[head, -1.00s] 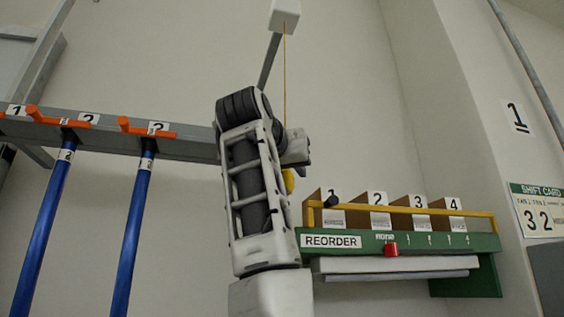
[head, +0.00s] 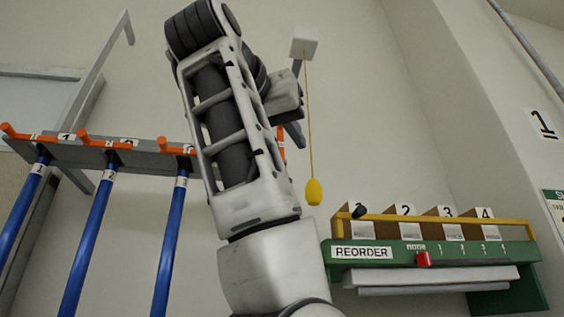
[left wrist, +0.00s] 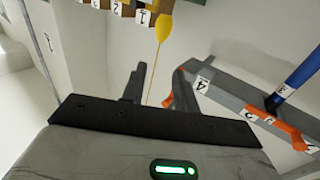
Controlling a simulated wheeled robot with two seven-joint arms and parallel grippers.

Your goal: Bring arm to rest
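My left arm rises through the middle of the head view, and its gripper (head: 289,135) points to the right of the wrist, partly hidden by it. In the left wrist view the two dark fingers of the gripper (left wrist: 159,86) stand apart with nothing between them. Beyond them in that view is a yellow pull knob (left wrist: 164,27) on a cord. In the head view the knob (head: 314,191) hangs free under a white box (head: 303,42), to the right of my arm and apart from it. My right gripper is in neither view.
Blue rods (head: 89,240) hang from a grey rail (head: 84,153) with orange hooks, left of my arm. A green REORDER unit (head: 440,252) with numbered bins, a yellow bar and a red slider (head: 423,259) at "NONE" is at the lower right. Open wall lies above it.

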